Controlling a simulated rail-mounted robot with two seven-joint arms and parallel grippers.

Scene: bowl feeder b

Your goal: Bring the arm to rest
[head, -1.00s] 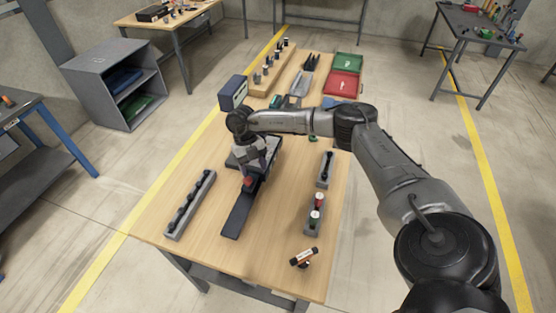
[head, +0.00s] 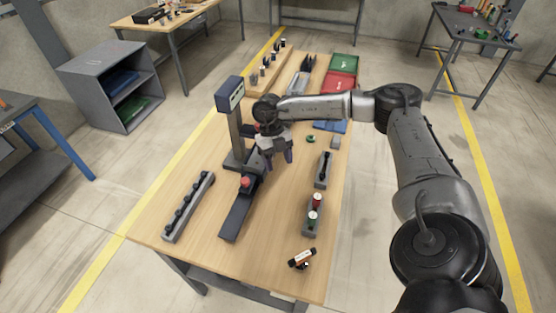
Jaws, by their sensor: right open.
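My right arm comes in from the right and reaches over the wooden table (head: 190,245). My right gripper (head: 279,160) hangs over the middle of the table with its dark fingers pointing down, just right of the grey stand with a display box (head: 230,95). Its fingers are apart and nothing shows between them. A long dark bar (head: 236,217) runs forward from the stand's base, with a red part (head: 245,182) on it. My left gripper is not in view.
A grey rack (head: 188,207) lies at the left, and two more racks, one empty-looking (head: 323,170) and one with capped pieces (head: 311,222), at the right. An orange-and-white cylinder (head: 302,257) lies near the front. Green (head: 344,62) and red (head: 340,82) trays stand at the back.

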